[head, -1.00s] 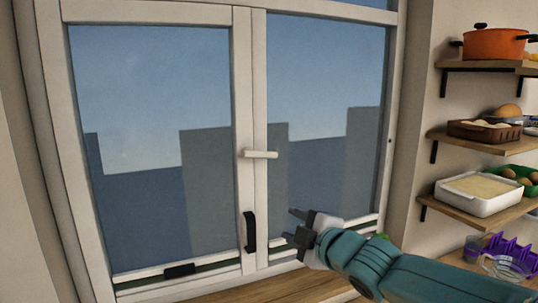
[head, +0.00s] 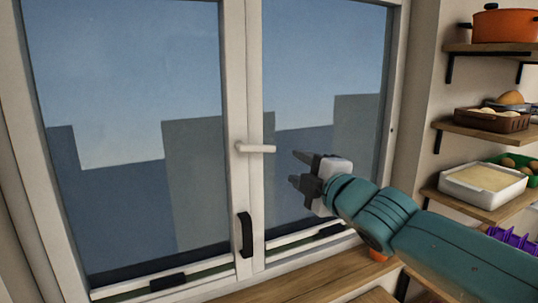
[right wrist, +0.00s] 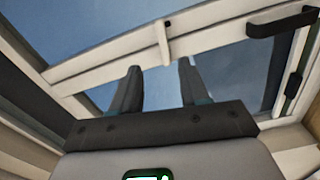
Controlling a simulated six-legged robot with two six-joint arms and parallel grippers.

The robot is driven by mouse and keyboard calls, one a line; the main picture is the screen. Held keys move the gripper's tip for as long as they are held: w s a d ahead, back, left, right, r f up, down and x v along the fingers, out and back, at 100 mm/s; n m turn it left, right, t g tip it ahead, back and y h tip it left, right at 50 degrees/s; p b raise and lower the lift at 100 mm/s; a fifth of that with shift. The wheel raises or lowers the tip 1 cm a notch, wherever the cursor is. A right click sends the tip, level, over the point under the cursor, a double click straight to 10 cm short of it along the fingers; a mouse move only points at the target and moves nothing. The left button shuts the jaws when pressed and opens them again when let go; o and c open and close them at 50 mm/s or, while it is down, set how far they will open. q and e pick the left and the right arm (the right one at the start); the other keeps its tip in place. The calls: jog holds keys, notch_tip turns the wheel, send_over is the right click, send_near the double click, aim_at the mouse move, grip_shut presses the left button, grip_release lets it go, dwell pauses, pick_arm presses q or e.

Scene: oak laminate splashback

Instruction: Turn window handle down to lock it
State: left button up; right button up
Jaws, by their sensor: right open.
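The white window handle (head: 256,148) sticks out sideways to the right from the middle frame post of the closed-looking window (head: 237,90). It lies about horizontal. In the right wrist view the handle (right wrist: 166,42) shows beyond the fingertips, between them. My right gripper (head: 298,169) is open and empty, to the right of the handle and slightly lower, apart from it. Its two dark fingers also show in the right wrist view (right wrist: 160,75). My left gripper is not in view.
A black pull handle (head: 246,234) is fixed lower on the middle post. Small black fittings (head: 168,282) sit on the bottom rails. A wooden sill (head: 290,277) runs below the window. Shelves with an orange pot (head: 505,25) and a white baking dish (head: 482,184) stand at the right.

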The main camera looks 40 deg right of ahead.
aim_at(266, 149)
jog(key=x, duration=1.4)
jog(key=shift+w+a+f, duration=0.15)
jog(key=shift+a, duration=0.15)
jog(key=shift+s+d, duration=0.1)
jog(key=shift+s, duration=0.2)
jog(key=shift+w, duration=0.2)
grip_shut()
